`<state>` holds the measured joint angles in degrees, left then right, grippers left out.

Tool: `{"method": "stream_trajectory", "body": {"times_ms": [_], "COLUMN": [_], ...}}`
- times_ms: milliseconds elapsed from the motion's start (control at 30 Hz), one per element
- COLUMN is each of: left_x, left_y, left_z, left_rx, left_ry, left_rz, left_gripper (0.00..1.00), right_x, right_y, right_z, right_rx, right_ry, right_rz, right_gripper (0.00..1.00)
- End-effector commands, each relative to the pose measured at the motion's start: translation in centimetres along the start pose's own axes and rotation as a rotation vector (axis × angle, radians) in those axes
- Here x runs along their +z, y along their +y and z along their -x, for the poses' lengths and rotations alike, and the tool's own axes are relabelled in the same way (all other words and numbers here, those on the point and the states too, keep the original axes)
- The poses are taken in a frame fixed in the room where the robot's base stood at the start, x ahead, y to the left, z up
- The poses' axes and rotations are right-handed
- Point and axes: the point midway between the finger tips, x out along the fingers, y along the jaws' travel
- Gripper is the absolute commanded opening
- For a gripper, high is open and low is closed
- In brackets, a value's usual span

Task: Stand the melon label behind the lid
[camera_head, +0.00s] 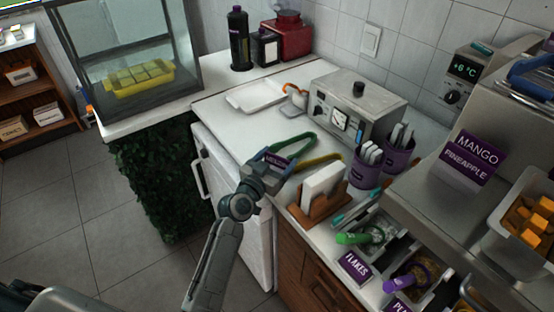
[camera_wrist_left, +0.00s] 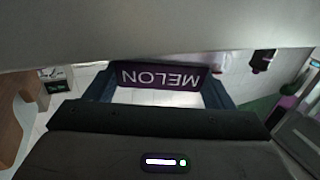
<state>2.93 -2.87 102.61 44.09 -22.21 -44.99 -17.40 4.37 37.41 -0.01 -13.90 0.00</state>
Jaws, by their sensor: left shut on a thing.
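The melon label is a small dark purple sign with white lettering. In the left wrist view the melon label (camera_wrist_left: 160,76) shows upside down between the two fingers of my left gripper (camera_wrist_left: 158,90). In the head view my left gripper (camera_head: 275,168) is shut on the label (camera_head: 276,159), above the white counter near its front edge and beside the green and yellow tongs. The gripper hides part of the label. I cannot tell for certain which thing is the lid. My right gripper is not in view.
Close to the left gripper are green tongs (camera_head: 293,143), a wooden holder with white cards (camera_head: 318,199) and purple cutlery cups (camera_head: 366,166). A grey appliance (camera_head: 357,108) stands behind. Topping bins and a mango sign (camera_head: 470,158) are at right. A white tray (camera_head: 256,96) lies further back.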

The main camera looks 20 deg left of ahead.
Motion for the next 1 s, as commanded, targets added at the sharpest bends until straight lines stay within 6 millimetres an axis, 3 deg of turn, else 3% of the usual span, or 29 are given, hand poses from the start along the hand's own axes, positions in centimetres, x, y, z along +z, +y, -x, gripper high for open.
{"method": "stream_trajectory", "body": {"times_ms": [100,133,200,233,600,767,1000], "left_x": [0.4,0.3,0.2,0.2,-0.3,0.3,0.3], "left_y": [0.0,0.0,0.0,0.0,0.0,0.0,0.0], "left_z": [0.0,0.0,0.0,0.0,0.0,2.8,8.1], "left_rx": [0.000,0.000,0.000,0.000,0.000,0.000,0.000], "left_ry": [0.001,0.000,0.000,0.000,0.000,-0.001,-0.002], "left_rz": [0.000,0.000,0.000,0.000,0.000,-0.003,-0.004], "left_gripper": [0.52,0.82,0.96,0.98,0.98,0.98,0.98], "right_x": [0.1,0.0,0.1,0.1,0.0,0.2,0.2], "right_y": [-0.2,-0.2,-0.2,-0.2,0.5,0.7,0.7], "right_z": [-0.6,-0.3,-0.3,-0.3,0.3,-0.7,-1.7], "right_rx": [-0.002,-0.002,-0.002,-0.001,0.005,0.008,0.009], "right_ry": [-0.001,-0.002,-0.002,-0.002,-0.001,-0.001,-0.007], "right_rz": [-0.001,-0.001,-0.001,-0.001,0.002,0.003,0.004], "right_gripper": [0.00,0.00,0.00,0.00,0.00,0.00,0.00]}}
